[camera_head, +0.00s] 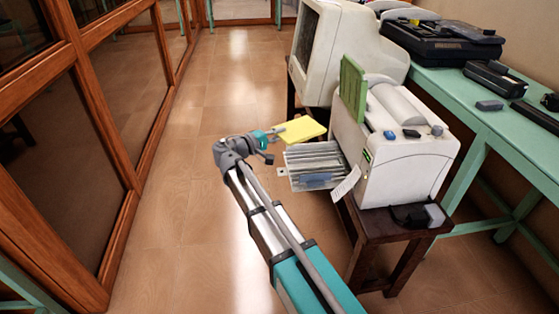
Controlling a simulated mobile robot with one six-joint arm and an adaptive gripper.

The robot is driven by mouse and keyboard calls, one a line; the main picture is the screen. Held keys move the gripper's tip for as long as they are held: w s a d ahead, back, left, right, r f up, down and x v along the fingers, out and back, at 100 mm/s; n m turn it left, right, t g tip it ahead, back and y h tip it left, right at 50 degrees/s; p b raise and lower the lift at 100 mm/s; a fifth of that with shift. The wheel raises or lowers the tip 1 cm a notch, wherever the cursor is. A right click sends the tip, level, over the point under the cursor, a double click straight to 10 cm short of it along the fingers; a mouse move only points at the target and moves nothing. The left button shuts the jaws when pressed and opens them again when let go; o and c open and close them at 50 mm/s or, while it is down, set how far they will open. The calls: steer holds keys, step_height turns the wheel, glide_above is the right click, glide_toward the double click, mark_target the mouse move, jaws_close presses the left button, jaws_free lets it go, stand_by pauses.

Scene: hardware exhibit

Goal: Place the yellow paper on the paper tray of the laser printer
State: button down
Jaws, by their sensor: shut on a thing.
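The yellow paper (301,131) is a flat yellow sheet or thin stack, held out in the air at the end of my arm. My gripper (277,131) is shut on its left edge. The laser printer (410,160) is a white box on a dark wooden stool, right of my gripper. Its paper tray (314,164) sticks out from the printer's left side, grey and ribbed. The yellow paper shows just above and beyond the tray in the picture, apart from it as far as I can tell. The fingertips are small and partly hidden by the paper.
A green panel (352,88) stands upright on the printer, and a white printed slip (346,182) hangs at its front. An old monitor (345,45) stands behind. A green table (485,115) with devices is at right. Wood-framed glass (85,100) lines the left; the floor between is clear.

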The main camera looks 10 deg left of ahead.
step_height(320, 180, down, 8)
steer(key=w+b, duration=0.2)
steer(key=b, duration=0.4)
steer(key=shift+a+r+m+g+h, duration=0.2)
steer(key=shift+m+g+h, duration=0.1)
steer(key=shift+g, duration=0.1)
steer(key=shift+f+b, duration=0.1)
steer(key=shift+b, duration=0.2)
step_height(320, 180, down, 6)
steer(key=b, duration=0.6)
steer(key=shift+f, duration=0.25)
steer(key=shift+f+b, duration=0.65)
steer(key=shift+b, duration=0.25)
steer(key=c, duration=0.6)
jaws_free()
steer(key=shift+s, duration=0.15)
steer(key=shift+v, duration=3.65)
